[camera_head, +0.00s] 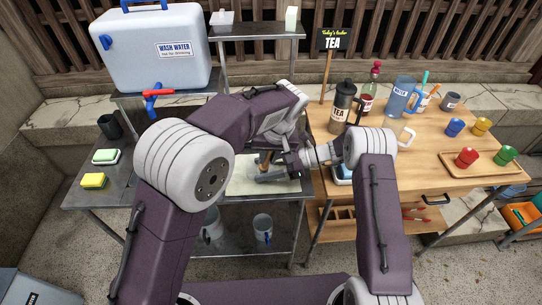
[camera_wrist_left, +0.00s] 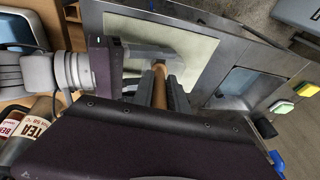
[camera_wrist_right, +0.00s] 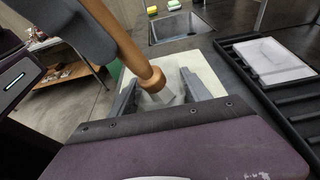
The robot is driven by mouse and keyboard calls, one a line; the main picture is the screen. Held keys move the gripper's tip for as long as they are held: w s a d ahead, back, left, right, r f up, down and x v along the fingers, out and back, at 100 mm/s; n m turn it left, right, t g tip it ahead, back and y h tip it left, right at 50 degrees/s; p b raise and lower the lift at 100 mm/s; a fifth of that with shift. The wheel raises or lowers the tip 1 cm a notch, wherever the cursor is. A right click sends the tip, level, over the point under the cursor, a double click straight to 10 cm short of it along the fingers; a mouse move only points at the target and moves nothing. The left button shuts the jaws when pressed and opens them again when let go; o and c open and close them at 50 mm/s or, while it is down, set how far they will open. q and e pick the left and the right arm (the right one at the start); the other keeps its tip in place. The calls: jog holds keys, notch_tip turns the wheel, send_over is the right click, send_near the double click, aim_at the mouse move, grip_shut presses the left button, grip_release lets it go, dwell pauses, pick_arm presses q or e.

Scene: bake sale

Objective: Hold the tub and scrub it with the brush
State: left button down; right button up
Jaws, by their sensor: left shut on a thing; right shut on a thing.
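The brush has a brown wooden handle, seen in the left wrist view (camera_wrist_left: 159,88) between the fingers of my left gripper (camera_wrist_left: 163,84), which is shut on it. The handle also slants down in the right wrist view (camera_wrist_right: 130,50). My right gripper (camera_wrist_right: 158,92) is shut on the tub (camera_wrist_right: 157,99), a pale grey thing between its fingers. The brush's lower end is at the tub; whether its bristles touch is hidden. In the head view, both grippers meet over the pale mat (camera_head: 240,186), with the brush (camera_head: 264,157) partly showing and the tub mostly covered.
A steel sink basin (camera_wrist_right: 180,27) lies beyond the mat. A dark rack with a white tray (camera_wrist_right: 273,60) stands beside it. A yellow sponge (camera_head: 93,181) and a green-white sponge (camera_head: 106,157) lie at left. The wooden table at right holds the tea press (camera_head: 341,106) and cups.

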pick_arm(q)
jog(key=shift+a+r, duration=0.2)
jog(key=shift+r, duration=2.1)
jog(key=shift+a+r, duration=0.2)
jog(key=shift+r, duration=2.05)
pick_arm(e)
jog(key=o, duration=1.1)
jog(key=shift+c, duration=0.2)
jog(key=v, duration=1.2)
